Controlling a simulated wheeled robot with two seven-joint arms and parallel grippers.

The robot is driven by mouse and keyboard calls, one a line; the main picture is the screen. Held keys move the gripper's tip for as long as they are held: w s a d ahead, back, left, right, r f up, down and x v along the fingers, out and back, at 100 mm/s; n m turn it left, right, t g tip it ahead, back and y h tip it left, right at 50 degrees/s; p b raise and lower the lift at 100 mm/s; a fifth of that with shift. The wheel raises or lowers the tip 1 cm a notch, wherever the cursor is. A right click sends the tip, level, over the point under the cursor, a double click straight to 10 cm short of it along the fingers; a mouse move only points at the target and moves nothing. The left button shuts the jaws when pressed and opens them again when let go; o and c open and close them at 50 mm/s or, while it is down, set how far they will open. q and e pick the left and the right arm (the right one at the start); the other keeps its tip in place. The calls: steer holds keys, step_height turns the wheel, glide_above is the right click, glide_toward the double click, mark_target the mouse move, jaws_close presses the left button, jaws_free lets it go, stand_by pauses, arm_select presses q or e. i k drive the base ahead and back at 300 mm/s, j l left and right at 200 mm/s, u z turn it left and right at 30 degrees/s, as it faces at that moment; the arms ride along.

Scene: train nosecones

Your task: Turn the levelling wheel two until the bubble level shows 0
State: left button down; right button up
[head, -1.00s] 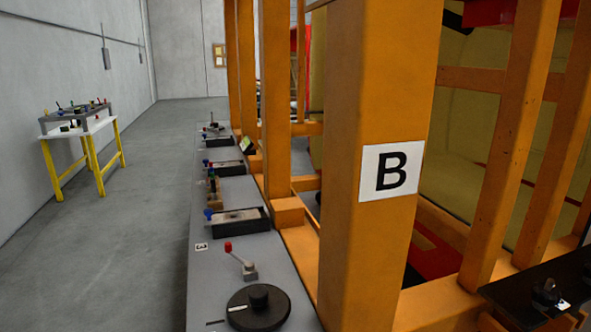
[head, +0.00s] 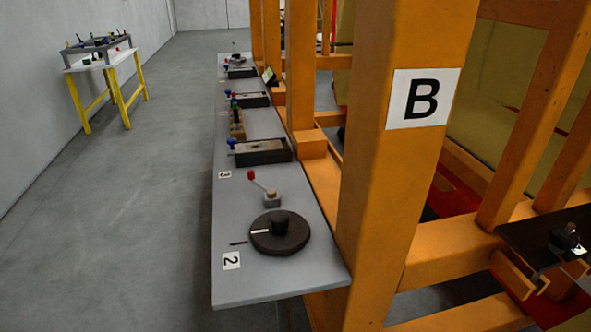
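The levelling wheel two is a black disc (head: 291,240) with a central knob and a white mark pointing left. It lies near the front end of the grey bench, beside a label "2" (head: 231,261) and a short dark line on the bench. A red-tipped lever (head: 262,188) stands just behind it. I cannot make out a bubble level for certain; a small screen with a green-white face (head: 268,76) sits farther back by the frame. Neither of my grippers is in view.
The grey bench (head: 230,290) runs along an orange frame post marked B (head: 380,180). A label "3" and dark boxes with blue knobs (head: 262,152) lie farther back. A dark plate (head: 550,235) juts in at right. A yellow-legged table (head: 112,95) stands left; the floor between is clear.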

mark_target(278, 231)
steer(key=i+j, duration=0.25)
steer(key=j, duration=0.15)
steer(key=i+j+z, duration=0.1)
steer(key=j, duration=0.3)
steer(key=i+j, duration=0.35)
steer(key=i+j+z, duration=0.1)
steer(key=j, duration=0.35)
steer(key=i+j, duration=0.3)
steer(key=j, duration=0.15)
steer(key=i+j+z, duration=0.1)
steer(key=j, duration=0.3)
steer(key=i+j, duration=0.3)
steer(key=j, duration=0.15)
steer(key=i+j+z, duration=0.15)
steer(key=j, duration=0.3)
steer(key=z, duration=0.7)
steer(key=k+j+z, duration=0.1)
steer(key=z, duration=0.35)
steer(key=k+z, duration=0.15)
steer(key=z, duration=0.3)
steer(key=k+z, duration=0.1)
steer(key=z, duration=0.35)
steer(key=k+z, duration=0.1)
steer(key=z, duration=0.35)
